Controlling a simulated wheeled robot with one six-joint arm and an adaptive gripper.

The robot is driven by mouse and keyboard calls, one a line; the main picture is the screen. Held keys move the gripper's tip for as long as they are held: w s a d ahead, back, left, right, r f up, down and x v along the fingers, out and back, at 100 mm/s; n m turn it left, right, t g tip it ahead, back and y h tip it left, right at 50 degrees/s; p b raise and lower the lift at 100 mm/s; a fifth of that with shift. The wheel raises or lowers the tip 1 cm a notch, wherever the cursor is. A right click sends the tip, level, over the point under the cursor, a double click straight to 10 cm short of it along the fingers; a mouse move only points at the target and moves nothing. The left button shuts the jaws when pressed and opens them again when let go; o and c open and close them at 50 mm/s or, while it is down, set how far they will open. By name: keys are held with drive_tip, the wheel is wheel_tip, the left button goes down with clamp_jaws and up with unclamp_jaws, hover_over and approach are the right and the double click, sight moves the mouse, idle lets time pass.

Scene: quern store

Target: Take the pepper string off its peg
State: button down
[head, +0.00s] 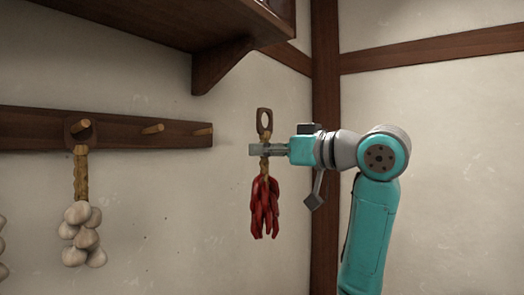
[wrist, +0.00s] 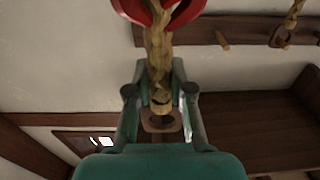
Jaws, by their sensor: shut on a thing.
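The pepper string (head: 264,205) hangs upright in my gripper, its red peppers below and a dark loop (head: 264,121) at its top. My gripper (head: 264,150) is shut on its braided stem just under the loop. The loop is off to the right of the peg rail (head: 60,128), with no peg through it. In the wrist view, the stem (wrist: 158,60) runs between the fingers of my gripper (wrist: 160,95), and the peppers (wrist: 125,8) show at the top edge.
A garlic string (head: 82,230) hangs from the left peg (head: 80,127). Two pegs, the middle one (head: 153,129) and the right one (head: 202,131), are bare. A wooden shelf with a bracket (head: 225,65) juts out above. A dark post (head: 326,200) stands behind my arm.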

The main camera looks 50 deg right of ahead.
drive_tip(key=shift+s+d+r, duration=0.1)
drive_tip(key=shift+s+r, duration=0.05)
drive_tip(key=shift+s, duration=2.1)
